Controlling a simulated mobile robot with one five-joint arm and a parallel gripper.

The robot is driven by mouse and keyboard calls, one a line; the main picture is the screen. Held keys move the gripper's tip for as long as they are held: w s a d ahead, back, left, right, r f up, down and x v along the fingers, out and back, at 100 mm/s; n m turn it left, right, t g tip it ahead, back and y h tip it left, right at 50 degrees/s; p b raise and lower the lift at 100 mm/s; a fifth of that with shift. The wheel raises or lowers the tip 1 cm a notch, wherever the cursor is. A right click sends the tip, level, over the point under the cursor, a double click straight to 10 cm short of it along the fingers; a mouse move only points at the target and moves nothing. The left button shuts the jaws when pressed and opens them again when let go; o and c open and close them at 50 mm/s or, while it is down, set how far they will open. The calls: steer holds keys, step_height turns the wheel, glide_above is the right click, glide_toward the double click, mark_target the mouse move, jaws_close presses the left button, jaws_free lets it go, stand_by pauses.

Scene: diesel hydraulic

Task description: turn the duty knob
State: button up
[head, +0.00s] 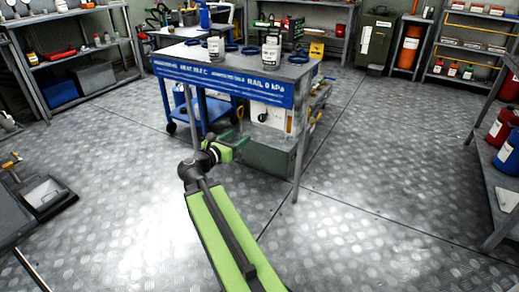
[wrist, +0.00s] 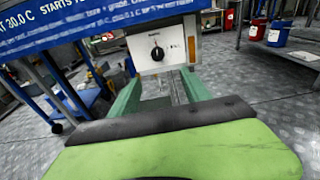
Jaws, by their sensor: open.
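The duty knob (wrist: 157,53) is a round black knob with a pale pointer mark, on a white panel (wrist: 178,44) under the bench in the wrist view. The pointer looks roughly upright. My green gripper (head: 236,143) is open, in front of the bench and apart from the panel. In the wrist view a lime-green part of it with a dark edge fills the bottom; nothing is seen held.
The bench's blue front board (head: 225,82) overhangs the panel, and a metal leg (head: 301,150) stands right of it. A dark green tank (head: 272,160) sits below. A blue cart (head: 185,115) is at left. The floor in front is clear.

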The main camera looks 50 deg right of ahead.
step_height(320, 180, down, 2)
steer(key=n+b, duration=0.2)
glide_toward(262, 120)
steer(key=shift+t+h, duration=0.3)
steer(key=shift+h, duration=0.1)
steer(key=x, duration=0.7)
steer(key=f+x, duration=0.1)
steer(key=x, duration=0.2)
steer(key=shift+d, duration=0.15)
steer(key=shift+c, duration=0.4)
